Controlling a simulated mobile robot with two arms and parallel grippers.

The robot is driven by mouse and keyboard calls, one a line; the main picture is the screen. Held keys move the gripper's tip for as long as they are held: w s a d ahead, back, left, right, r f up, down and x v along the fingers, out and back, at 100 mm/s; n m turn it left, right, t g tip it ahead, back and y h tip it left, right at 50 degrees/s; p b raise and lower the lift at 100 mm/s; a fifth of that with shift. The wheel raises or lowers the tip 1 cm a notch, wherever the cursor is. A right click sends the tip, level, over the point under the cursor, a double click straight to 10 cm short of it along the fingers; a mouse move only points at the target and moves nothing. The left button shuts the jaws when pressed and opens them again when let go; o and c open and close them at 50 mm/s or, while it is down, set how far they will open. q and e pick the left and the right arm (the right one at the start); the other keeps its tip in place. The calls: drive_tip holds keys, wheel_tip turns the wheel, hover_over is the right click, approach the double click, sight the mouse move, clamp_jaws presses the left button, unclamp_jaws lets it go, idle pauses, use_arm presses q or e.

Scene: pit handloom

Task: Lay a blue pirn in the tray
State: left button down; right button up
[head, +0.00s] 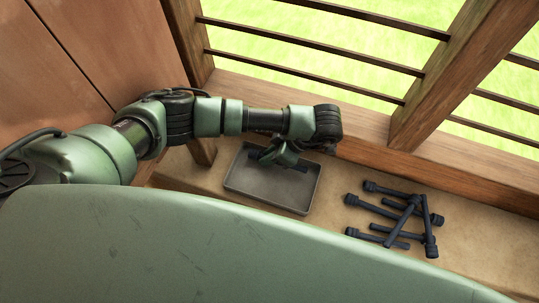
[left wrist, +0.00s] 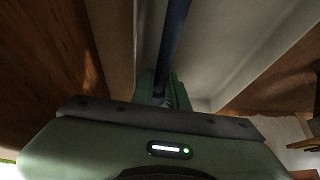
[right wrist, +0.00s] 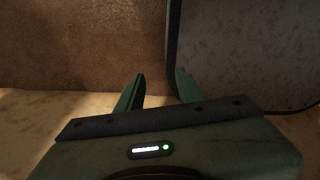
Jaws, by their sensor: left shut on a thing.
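The grey tray (head: 255,193) sits on the ledge below the window bars. My left gripper (head: 283,160) is over the back part of the tray, pointing down, and is shut on a dark blue pirn (head: 298,165). The pirn also shows in the left wrist view (left wrist: 174,40), running up from between the fingers. The gripper hides part of it, and I cannot tell whether it touches the tray floor. Several other dark blue pirns (head: 398,212) lie in a crossed pile right of the tray. My right gripper (right wrist: 158,85) is open and empty in its wrist view.
A wooden window frame (head: 370,140) with dark bars runs behind the ledge. The ledge (head: 333,200) is bare between tray and pirn pile. A brown panelled wall (head: 110,45) stands at the left. In the right wrist view a dark grey panel (right wrist: 240,50) stands close at the right.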

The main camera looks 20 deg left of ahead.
use_arm(q)
drive_tip(key=shift+r, duration=0.1)
drive_tip(key=c, duration=1.3)
unclamp_jaws()
use_arm(e)
drive_tip(key=shift+w+a+r, duration=0.1)
drive_tip(key=shift+w, duration=0.55)
use_arm(q)
wheel_tip(320, 180, up, 3)
drive_tip(key=shift+r+p, duration=0.15)
drive_tip(key=shift+p, duration=1.1)
drive_tip(key=shift+r+p, duration=1.55)
drive_tip(key=shift+r, duration=0.85)
use_arm(e)
drive_tip(key=r, duration=0.5)
drive_tip(key=shift+s+d+r, duration=0.15)
drive_tip(key=shift+d+r, duration=0.05)
drive_tip(key=shift+d, duration=0.05)
use_arm(q)
drive_tip(key=shift+f, duration=0.1)
